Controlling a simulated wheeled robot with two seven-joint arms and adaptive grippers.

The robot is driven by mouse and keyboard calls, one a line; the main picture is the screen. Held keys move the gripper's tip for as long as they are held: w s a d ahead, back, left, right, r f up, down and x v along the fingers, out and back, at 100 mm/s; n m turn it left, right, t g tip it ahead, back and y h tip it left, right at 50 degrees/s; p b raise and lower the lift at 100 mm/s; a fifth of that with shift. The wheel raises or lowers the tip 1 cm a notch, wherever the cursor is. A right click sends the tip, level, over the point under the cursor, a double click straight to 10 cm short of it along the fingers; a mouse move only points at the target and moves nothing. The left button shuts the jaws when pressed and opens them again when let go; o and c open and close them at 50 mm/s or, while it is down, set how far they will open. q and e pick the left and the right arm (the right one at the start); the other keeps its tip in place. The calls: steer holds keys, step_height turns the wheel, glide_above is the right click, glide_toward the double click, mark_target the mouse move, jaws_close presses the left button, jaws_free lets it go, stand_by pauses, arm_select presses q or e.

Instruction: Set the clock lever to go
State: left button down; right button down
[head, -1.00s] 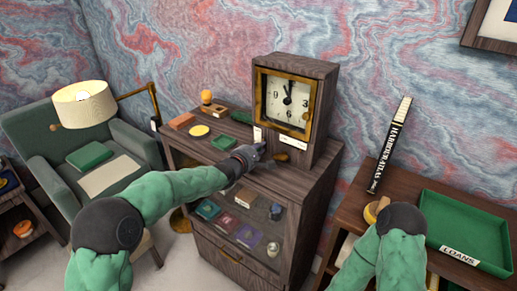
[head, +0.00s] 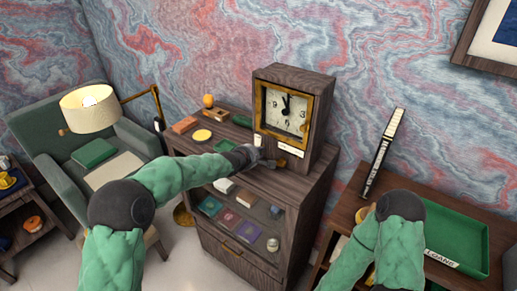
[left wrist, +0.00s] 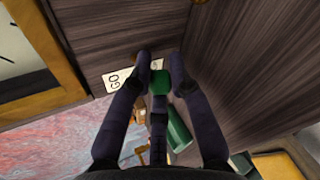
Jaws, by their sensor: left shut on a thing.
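The clock (head: 284,110), in a dark wood case with a brass-framed white face, stands on the cabinet. My left gripper (head: 262,157) is at the foot of the clock's front, left of a white label (head: 291,150). In the left wrist view, my left gripper (left wrist: 160,66) has its dark fingers around a small green piece (left wrist: 160,83), which looks like the lever's end. A "GO" label (left wrist: 118,80) is just left of the fingertips. The rest of the lever is mostly hidden by the fingers. My right gripper is not in view, only its arm.
The glass-fronted cabinet (head: 229,252) carries an orange ball (head: 208,100), a yellow disc (head: 201,135) and other small things left of the clock. An armchair and lamp (head: 90,108) stand left.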

arm_select(q)
steer(key=shift+a+r+g+y+p, duration=0.1)
steer(key=shift+r+g+y+p, duration=0.25)
steer(key=shift+g+y+p, duration=0.55)
steer(key=shift+r+g+p, duration=0.5)
steer(key=shift+g+p, duration=0.4)
steer(key=shift+p, duration=0.3)
steer(key=r+g+y+p, duration=0.1)
steer(key=g+p, duration=0.1)
steer(key=p, duration=0.3)
steer(key=shift+w+y, duration=0.1)
steer(key=shift+y, duration=0.3)
steer(key=shift+m+g+y+p, duration=0.3)
steer(key=shift+g+y+p, duration=0.15)
steer(key=shift+p, duration=0.7)
steer(key=c, duration=1.4)
jaws_free()
steer(key=shift+w, duration=0.1)
steer(key=shift+r, duration=0.1)
